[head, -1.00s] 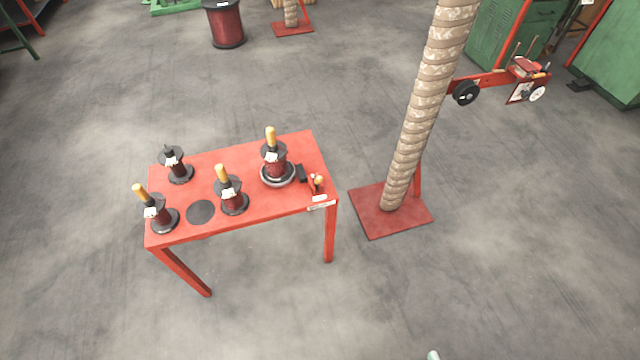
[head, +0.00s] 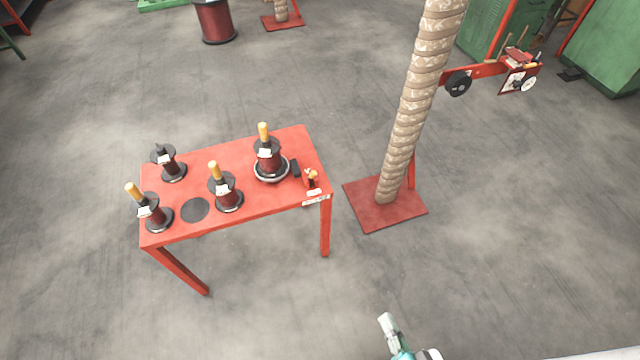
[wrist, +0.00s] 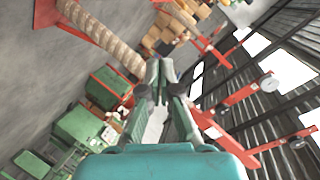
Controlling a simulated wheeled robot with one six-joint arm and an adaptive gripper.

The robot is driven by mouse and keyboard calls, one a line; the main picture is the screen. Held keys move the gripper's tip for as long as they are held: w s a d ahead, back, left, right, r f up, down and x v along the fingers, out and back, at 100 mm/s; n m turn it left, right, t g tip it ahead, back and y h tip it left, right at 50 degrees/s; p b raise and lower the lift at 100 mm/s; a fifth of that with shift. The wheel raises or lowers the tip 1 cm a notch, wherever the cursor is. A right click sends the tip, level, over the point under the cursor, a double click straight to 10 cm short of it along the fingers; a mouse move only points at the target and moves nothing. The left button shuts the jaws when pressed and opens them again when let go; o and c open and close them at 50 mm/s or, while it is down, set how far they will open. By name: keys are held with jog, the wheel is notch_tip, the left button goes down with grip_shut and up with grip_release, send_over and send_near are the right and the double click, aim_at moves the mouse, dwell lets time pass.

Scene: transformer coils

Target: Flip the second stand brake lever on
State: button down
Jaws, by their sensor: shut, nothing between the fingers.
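Which thing is the second stand's brake lever is unclear. On the red table (head: 230,225), a small lever-like part with an orange knob (head: 312,175) stands at the right end, beside a spool on a round grey base (head: 270,168). Spools with yellow-orange handles (head: 225,192) stand further left. My gripper (head: 386,318) is at the bottom of the head view, well apart from the table. In the wrist view my gripper (wrist: 157,72) has its fingers together with nothing held.
A tall wrapped coil (head: 412,115) stands on a red base plate (head: 375,213) right of the table. A red arm (head: 485,73) with a black wheel extends from behind it. Green cabinets (head: 606,65) stand at the back right. The floor in front is clear.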

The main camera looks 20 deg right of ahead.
jog(key=w+f+m+y, duration=0.1)
jog(key=w+f+m, duration=0.1)
jog(key=w+m, duration=0.5)
jog(key=w+d+f+m+y, duration=0.1)
jog(key=w+f+m, duration=0.2)
jog(key=w+m, duration=0.5)
jog(key=w+f+m, duration=0.3)
jog(key=w+m, duration=0.4)
jog(key=w, duration=1)
jog(key=shift+w+d+y, duration=0.2)
jog(key=shift+d+y, duration=0.2)
jog(key=shift+w, duration=0.1)
send_near(312, 176)
jog(key=shift+w+f, duration=2.6)
jog(key=shift+w, duration=1)
jog(key=shift+d, duration=0.1)
